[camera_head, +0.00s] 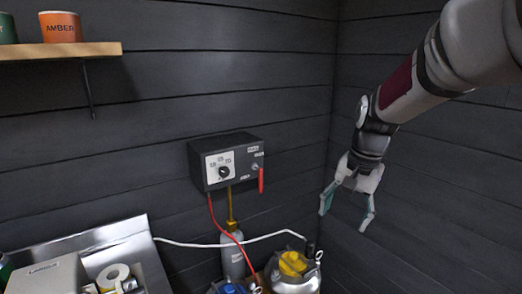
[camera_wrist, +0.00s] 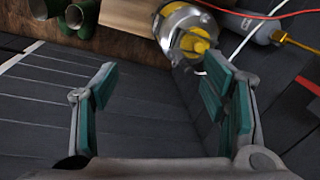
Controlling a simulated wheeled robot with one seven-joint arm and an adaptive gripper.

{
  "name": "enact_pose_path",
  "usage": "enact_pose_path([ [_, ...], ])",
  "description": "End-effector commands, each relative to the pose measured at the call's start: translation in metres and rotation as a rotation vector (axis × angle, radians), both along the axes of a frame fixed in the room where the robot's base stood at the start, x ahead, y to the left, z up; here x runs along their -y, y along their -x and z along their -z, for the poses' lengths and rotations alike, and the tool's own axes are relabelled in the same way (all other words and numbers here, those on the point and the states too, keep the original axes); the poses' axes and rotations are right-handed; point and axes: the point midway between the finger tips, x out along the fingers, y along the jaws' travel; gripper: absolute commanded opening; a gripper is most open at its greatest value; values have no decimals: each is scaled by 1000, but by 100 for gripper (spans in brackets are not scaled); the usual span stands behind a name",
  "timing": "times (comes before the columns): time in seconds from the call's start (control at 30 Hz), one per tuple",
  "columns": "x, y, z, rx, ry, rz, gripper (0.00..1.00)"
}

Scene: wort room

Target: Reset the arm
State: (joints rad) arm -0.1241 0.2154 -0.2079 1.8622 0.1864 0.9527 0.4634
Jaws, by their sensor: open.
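My gripper (camera_head: 346,206) hangs from my arm at the right of the head view, in front of the dark plank wall. Its teal-padded fingers are spread apart with nothing between them. In the wrist view my gripper (camera_wrist: 160,95) is also open and empty. Past its fingers are dark planks and, at the top, a metal keg with a yellow top (camera_wrist: 190,38). In the head view the keg (camera_head: 292,268) stands below and to the left of my gripper, apart from it.
A black control box (camera_head: 226,162) with a dial and red lever is on the wall, with a red cable and a grey cylinder (camera_head: 232,258) below. A wooden shelf (camera_head: 40,53) holds an orange AMBER can (camera_head: 60,28). A metal counter (camera_head: 120,242) is at lower left. Green tubes (camera_wrist: 80,15) show in the wrist view.

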Motion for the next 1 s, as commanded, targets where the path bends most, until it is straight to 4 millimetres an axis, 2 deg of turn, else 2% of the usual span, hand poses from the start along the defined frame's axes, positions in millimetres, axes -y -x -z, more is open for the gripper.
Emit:
enact_pose_path([
  [0.03,0,17,-15,20,-1,-29,67],
  [0.2,-2,73,-49,73,14,-145,67],
  [0.43,-2,151,-76,145,65,-302,67],
  [0.63,-2,218,-83,201,134,-437,67],
  [0.8,-1,263,-77,237,199,-532,67],
  [1.0,2,290,-69,253,249,-593,67],
])
